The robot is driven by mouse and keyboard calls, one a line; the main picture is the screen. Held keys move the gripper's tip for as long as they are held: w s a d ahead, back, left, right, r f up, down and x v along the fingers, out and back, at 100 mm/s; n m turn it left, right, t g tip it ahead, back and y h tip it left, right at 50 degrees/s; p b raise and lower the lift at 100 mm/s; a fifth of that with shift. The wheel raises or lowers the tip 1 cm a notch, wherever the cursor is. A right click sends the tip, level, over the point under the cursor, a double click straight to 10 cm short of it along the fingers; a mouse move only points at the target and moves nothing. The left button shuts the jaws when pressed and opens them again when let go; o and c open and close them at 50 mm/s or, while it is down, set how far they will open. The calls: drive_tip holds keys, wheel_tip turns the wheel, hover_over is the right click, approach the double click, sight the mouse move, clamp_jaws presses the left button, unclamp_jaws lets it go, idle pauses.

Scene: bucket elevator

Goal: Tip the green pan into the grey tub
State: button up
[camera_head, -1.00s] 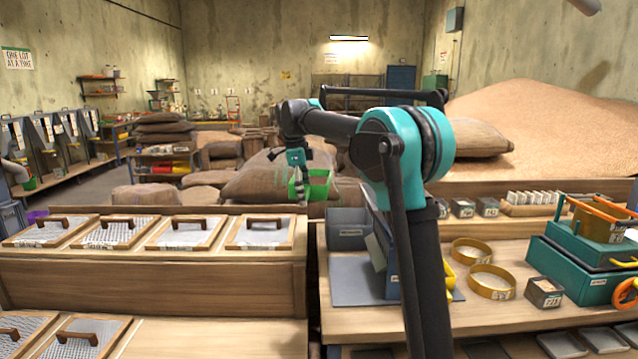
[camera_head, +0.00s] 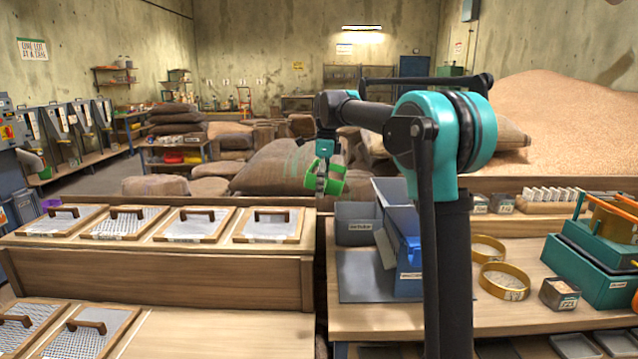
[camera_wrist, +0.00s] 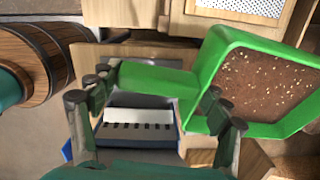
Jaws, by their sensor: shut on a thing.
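The green pan (camera_head: 338,186) is held in my gripper (camera_head: 323,184) in the air, left of and above the grey tub. In the wrist view the pan (camera_wrist: 205,80) is right of centre, its handle crossing between the fingers of my gripper (camera_wrist: 155,100). Brown grain with pale specks lies in the pan. My gripper is shut on the handle.
A blue box-shaped container (camera_head: 407,283) stands right beside the tub, partly behind my arm. Mesh-topped trays (camera_head: 271,228) with handles line the left bench. Brass sieves (camera_head: 503,281) and a teal case (camera_head: 590,275) are to the right. Filled sacks (camera_head: 275,168) lie behind.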

drive_tip(key=shift+d+f+y, duration=0.3)
drive_tip(key=shift+d+f, duration=0.45)
drive_tip(key=d+r+y, duration=0.8)
drive_tip(key=d+y, duration=0.1)
drive_tip(key=y, duration=0.6)
drive_tip(key=shift+y, duration=0.3)
drive_tip(key=shift+d, duration=0.1)
idle(1.1)
